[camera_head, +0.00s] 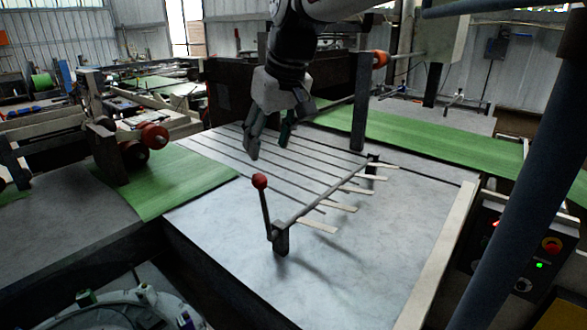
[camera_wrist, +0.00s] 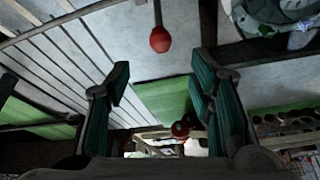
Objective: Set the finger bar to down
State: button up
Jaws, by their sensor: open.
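The finger bar (camera_head: 328,195) is a thin dark rod across the pale table, with several flat light fingers sticking out to its right. Shadows lie on the table beyond the fingers; I cannot tell their exact height above it. At the bar's near end a lever with a red ball knob (camera_head: 260,181) stands nearly upright, leaning slightly left. The knob also shows in the wrist view (camera_wrist: 160,39), beyond and between my fingertips. My gripper (camera_head: 268,143) is open and empty, above and behind the knob and apart from it. Both its fingers show in the wrist view (camera_wrist: 161,78).
The pale table (camera_head: 360,270) has several parallel dark lines left of the bar. Green sheet material (camera_head: 170,180) lies at the left, and more (camera_head: 440,145) behind. A dark post (camera_head: 361,105) stands at the bar's far end. A control box (camera_head: 525,255) is at the right.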

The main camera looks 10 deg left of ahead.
aim_at(261, 175)
jog(key=p+x, duration=0.1)
jog(key=x, duration=1.1)
grip_shut()
